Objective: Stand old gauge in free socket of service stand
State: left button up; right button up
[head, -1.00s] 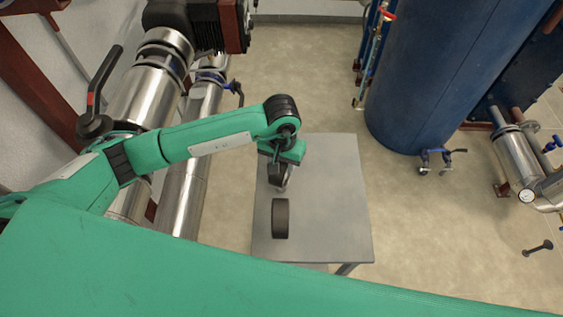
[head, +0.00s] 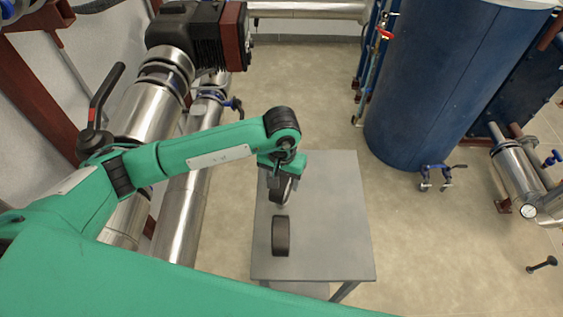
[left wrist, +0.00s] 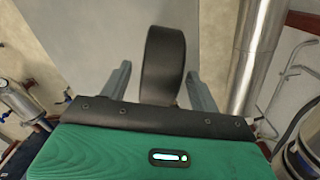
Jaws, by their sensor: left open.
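A dark round gauge (head: 281,192) with a pale face edge stands on the grey service stand (head: 330,225), towards its back left. A second dark round-sided gauge (head: 281,236) stands in front of it; I cannot tell which is old. The sockets are hidden or too small to make out. My left gripper (head: 277,179) is over the back gauge, open. In the left wrist view a dark gauge (left wrist: 163,62) shows between the spread fingers, with gaps on both sides. My right gripper is not in view.
Large silver pipes (head: 182,205) with a black-handled valve run along the left, under my left arm. A big blue tank (head: 430,90) stands at the back right. The right half of the stand's top is bare. A small dark part (head: 541,264) shows at far right.

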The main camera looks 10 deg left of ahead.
pick_arm(q)
notch_tip(320, 180, up, 11)
jog(key=b, duration=0.3)
jog(key=shift+r, duration=0.8)
